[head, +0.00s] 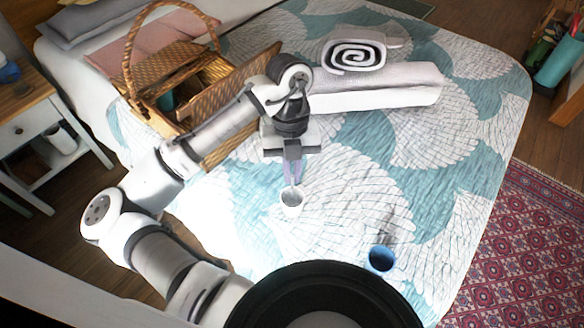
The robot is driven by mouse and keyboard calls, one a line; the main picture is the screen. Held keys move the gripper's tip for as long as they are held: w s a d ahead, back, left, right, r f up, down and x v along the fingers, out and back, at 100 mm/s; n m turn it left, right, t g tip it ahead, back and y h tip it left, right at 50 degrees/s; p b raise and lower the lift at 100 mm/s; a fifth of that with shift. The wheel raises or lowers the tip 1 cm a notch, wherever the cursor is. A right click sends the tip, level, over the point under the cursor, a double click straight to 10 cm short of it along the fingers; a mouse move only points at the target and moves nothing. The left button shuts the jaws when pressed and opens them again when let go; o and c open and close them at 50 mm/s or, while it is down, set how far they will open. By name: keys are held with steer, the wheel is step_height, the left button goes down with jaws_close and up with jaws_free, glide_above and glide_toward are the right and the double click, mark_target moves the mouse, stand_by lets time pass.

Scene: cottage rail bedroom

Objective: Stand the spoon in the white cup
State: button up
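A small white cup (291,208) stands upright on the bed, near the middle of the head view. My gripper (293,182) points down directly above the cup, its fingertips close to the rim. A thin pale piece between the fingertips and the cup's mouth looks like the spoon (296,187), but it is too small to make out clearly. I cannot tell whether the fingers are shut on it or whether its lower end rests inside the cup. The inside of the cup looks dark and is mostly hidden.
A blue cup (381,259) stands on the bed to the lower right. An open wicker basket (190,80) is at the upper left. A folded white towel (390,88) and a rolled striped towel (354,56) lie behind. The patterned bedcover (440,185) is clear at right.

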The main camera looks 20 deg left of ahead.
steer(key=o, duration=0.5)
steer(key=shift+c, duration=0.2)
steer(key=v, duration=1.3)
steer(key=shift+r, duration=0.45)
